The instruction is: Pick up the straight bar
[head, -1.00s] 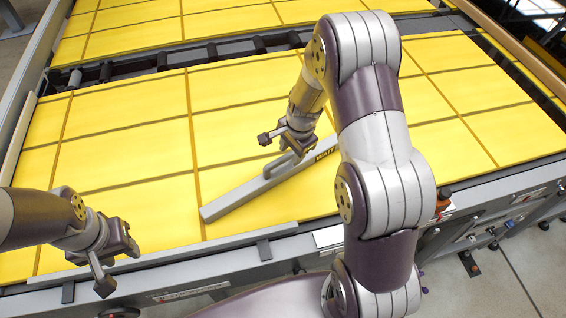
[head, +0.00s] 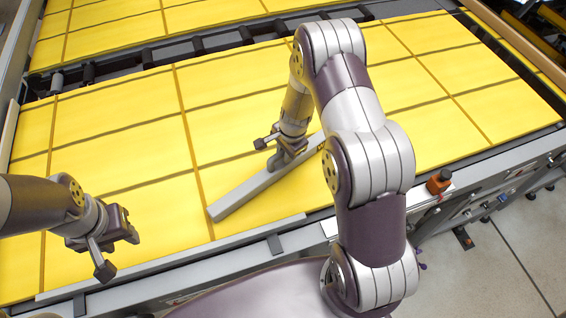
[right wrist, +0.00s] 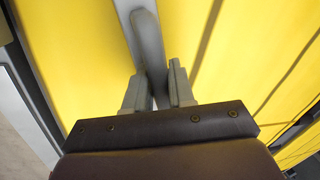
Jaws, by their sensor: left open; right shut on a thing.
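The straight bar (head: 243,196) is a long grey bar lying slantwise over the yellow panels, its near left end close to the front edge; its far right part is hidden behind my right arm. My right gripper (head: 284,158) is shut on the bar's raised handle. In the right wrist view, the handle (right wrist: 149,45) stands between the two fingers (right wrist: 158,92), with the bar (right wrist: 126,12) beyond it. My left gripper (head: 108,246) is open and empty above the front left of the table, well apart from the bar.
The yellow panelled table (head: 120,160) is otherwise clear around the bar. A grey rail (head: 180,256) runs along its front edge. An orange-red button box (head: 439,181) sits on the front frame at the right. A roller gap (head: 150,55) separates a second yellow surface behind.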

